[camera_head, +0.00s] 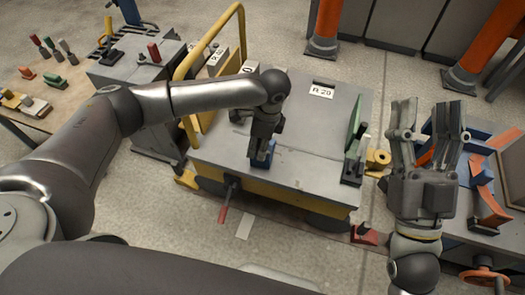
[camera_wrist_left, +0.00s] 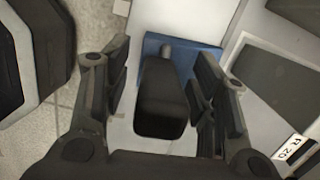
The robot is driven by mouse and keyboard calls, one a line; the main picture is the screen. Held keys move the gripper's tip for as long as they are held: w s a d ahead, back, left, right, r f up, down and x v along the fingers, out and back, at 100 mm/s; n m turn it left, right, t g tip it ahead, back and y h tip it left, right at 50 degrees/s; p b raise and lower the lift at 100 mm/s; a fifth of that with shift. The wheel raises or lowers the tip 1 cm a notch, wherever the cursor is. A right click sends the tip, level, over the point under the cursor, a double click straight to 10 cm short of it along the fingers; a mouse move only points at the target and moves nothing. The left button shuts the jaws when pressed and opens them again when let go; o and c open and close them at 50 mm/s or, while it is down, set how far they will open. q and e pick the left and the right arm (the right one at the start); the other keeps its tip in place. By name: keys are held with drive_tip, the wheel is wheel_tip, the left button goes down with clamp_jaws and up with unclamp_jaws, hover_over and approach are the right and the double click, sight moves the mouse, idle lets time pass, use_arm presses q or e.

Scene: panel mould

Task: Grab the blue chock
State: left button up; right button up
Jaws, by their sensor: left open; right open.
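The blue chock (camera_head: 264,158) sits near the front edge of the grey cart top in the head view. In the left wrist view its blue part (camera_wrist_left: 200,56) lies behind a dark block with a grey peg, which looks like its handle (camera_wrist_left: 162,105). My left gripper (camera_head: 260,152) is over the chock and hides part of it. In the left wrist view its open fingers (camera_wrist_left: 160,80) stand on either side of the dark block, with gaps visible. My right gripper (camera_head: 430,110) is open and empty, off to the right, fingers toward the top of the picture.
The grey cart top (camera_head: 310,160) has free room around the chock. A yellow rail (camera_head: 205,50) runs along its left side, and a green upright part (camera_head: 355,125) stands at its right. A bench (camera_head: 40,115) with tools is at far left.

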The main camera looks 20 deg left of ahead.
use_arm(q)
drive_tip(key=shift+a+f, duration=0.1)
drive_tip(key=shift+f, duration=0.3)
clamp_jaws()
idle(0.4)
